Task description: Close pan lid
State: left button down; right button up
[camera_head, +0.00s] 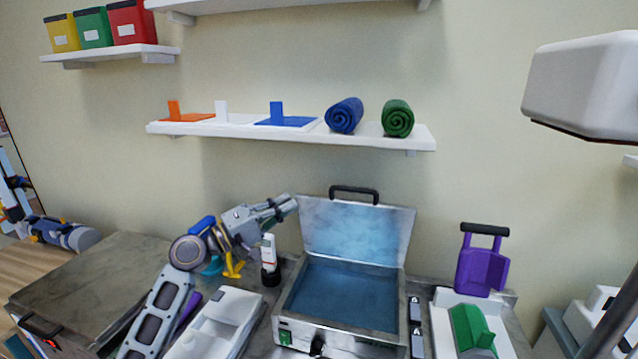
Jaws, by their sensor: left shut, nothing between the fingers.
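The pan is a steel box (341,341) with a blue-grey basin (345,295), standing on the counter at the centre. Its lid (357,230) stands up at the back, open and nearly vertical, with a black handle (353,190) on its top edge. My left gripper (288,206) is shut and empty. It appears just left of the lid's upper left corner and points right; I cannot tell whether it touches the lid. My right gripper is not in view.
A white bottle with a black base (269,262) stands left of the pan, under my left gripper. A white tray (215,325) lies front left. A purple holder (482,268) and green item (472,330) are right. A shelf (290,130) holds rolled towels above.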

aim_at(318, 198)
pick_arm(q)
jog(key=p+x, duration=0.1)
jog(key=x, duration=0.4)
jog(key=p+x, duration=0.1)
jog(key=x, duration=0.4)
jog(key=shift+w+a+p, duration=0.15)
jog(key=shift+w+p, duration=0.15)
jog(key=shift+p, duration=0.05)
jog(key=shift+r, duration=0.1)
jog(key=shift+w, duration=0.1)
jog(key=shift+b, duration=0.3)
jog(key=shift+s+f+h+b, duration=0.3)
jog(key=shift+s+b, duration=0.1)
jog(key=shift+b, duration=0.15)
jog(key=shift+r, duration=0.1)
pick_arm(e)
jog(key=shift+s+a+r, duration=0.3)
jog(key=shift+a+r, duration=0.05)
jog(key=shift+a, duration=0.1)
